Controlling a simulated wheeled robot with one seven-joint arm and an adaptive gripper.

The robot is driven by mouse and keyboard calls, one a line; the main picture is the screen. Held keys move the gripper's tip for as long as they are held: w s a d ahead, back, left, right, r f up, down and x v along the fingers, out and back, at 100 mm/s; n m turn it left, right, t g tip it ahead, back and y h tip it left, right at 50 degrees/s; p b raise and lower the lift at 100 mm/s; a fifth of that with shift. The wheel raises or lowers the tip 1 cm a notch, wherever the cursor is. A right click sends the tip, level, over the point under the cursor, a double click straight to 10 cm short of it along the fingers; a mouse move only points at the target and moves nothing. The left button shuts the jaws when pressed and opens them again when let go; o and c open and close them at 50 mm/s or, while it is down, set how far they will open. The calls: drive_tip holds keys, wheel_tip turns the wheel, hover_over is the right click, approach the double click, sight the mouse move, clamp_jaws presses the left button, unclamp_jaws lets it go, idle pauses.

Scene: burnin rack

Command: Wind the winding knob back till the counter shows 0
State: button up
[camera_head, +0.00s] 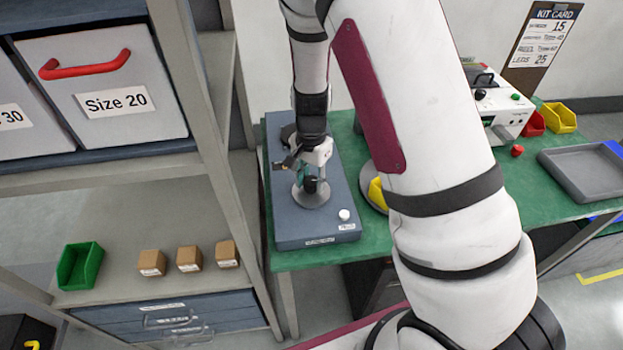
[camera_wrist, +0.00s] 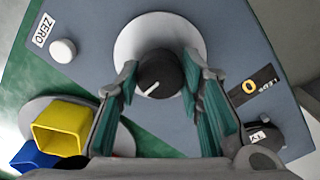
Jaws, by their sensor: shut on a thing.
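The winding knob (camera_wrist: 157,72) is black with a white pointer line and stands on a round pale disc (camera_wrist: 128,45). The pointer aims down and left in the wrist view. My gripper (camera_wrist: 160,78) has its teal-padded fingers on either side of the knob and is shut on it. In the head view, my gripper (camera_head: 308,170) reaches down onto the blue-grey box (camera_head: 290,225), and the knob (camera_head: 310,185) shows partly below it. A small dark window (camera_wrist: 252,85) marked LEDS shows a yellow figure that looks like 0; it is tilted in the wrist view.
A white button (camera_wrist: 63,51) beside a ZERO label (camera_wrist: 43,30) sits on the box. A yellow bin (camera_wrist: 60,127) and a blue bin (camera_wrist: 32,156) are close by. The green bench (camera_head: 362,240) also holds a white device (camera_head: 505,112) and a grey tray (camera_head: 585,173). A shelf rack (camera_head: 215,85) stands left.

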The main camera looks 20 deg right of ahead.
idle(0.3)
drive_tip(key=o, duration=1.2)
drive_tip(key=shift+r, duration=0.15)
wheel_tip(320, 180, up, 12)
drive_tip(key=shift+f, duration=0.1)
wheel_tip(320, 180, up, 8)
drive_tip(key=n+t+y, duration=0.1)
drive_tip(key=n, duration=0.1)
hover_over(311, 181)
drive_tip(key=s, duration=0.4)
drive_tip(key=s+r+n+t, duration=0.1)
drive_tip(key=s+r+n, duration=0.2)
drive_tip(key=s, duration=0.3)
drive_tip(key=s+r+n+t, duration=0.2)
drive_tip(key=s+r+n, duration=0.1)
drive_tip(key=s+r, duration=0.2)
drive_tip(key=s+r+n+t+h, duration=0.1)
drive_tip(key=s+r+n, duration=0.2)
drive_tip(key=s, duration=0.4)
drive_tip(key=shift+s+r+t, duration=0.25)
drive_tip(key=shift+r+t, duration=0.05)
drive_tip(key=shift+r, duration=0.2)
